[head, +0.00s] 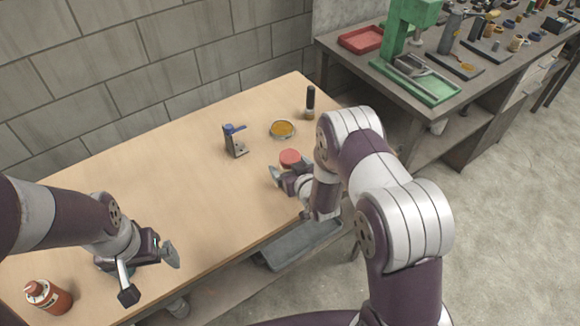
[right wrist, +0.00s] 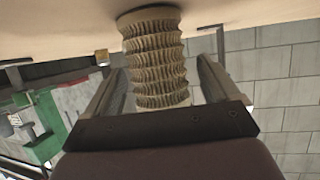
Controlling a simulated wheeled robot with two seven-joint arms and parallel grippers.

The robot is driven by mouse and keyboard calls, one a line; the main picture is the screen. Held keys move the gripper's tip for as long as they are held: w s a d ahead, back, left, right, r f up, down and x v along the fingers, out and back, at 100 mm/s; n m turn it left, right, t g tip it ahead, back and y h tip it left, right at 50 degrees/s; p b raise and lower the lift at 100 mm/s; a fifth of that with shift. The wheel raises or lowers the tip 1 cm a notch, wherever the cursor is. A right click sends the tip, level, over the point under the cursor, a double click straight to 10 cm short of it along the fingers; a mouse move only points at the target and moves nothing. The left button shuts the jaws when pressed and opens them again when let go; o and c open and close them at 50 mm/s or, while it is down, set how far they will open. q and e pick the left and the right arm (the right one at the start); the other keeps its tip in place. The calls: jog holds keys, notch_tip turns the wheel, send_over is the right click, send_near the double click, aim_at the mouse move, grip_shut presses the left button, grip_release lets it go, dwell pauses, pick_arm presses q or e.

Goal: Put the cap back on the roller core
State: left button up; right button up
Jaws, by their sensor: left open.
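A ribbed tan roller core (right wrist: 155,62) is in the right wrist view, one end near the wooden table, the other hidden by my gripper. A round red piece (head: 290,157), possibly the cap, shows at my right gripper (head: 283,177) in the head view. I cannot tell whether it sits on the core. The fingers of my right gripper lie on both sides of the core in the wrist view, with narrow gaps seeming to show; contact is unclear. My left gripper (head: 150,272) is open and empty over the near left of the table.
On the wooden table (head: 150,190) stand a blue-topped grey fixture (head: 236,142), a shallow dish with orange contents (head: 282,130), a black-handled tool (head: 310,103) and an orange-red bottle (head: 48,297). The table's middle left is clear. A block wall is behind; a cluttered workbench (head: 455,100) is at right.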

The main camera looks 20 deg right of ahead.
jog(key=shift+r, duration=0.1)
jog(key=shift+s+r, duration=0.1)
jog(key=shift+r, duration=0.1)
jog(key=v, duration=1.2)
jog(key=shift+f, duration=0.15)
jog(key=s+r+g+h, duration=0.1)
jog(key=s+r+g, duration=0.3)
jog(key=s+g, duration=0.2)
jog(key=s+r+m+g+h, duration=0.1)
jog(key=s+r+g, duration=0.3)
jog(key=s, duration=0.5)
jog(key=shift+d+r+m+g, duration=0.3)
jog(key=shift+r+g, duration=0.1)
jog(key=shift+g, duration=0.5)
jog(key=shift+s, duration=0.15)
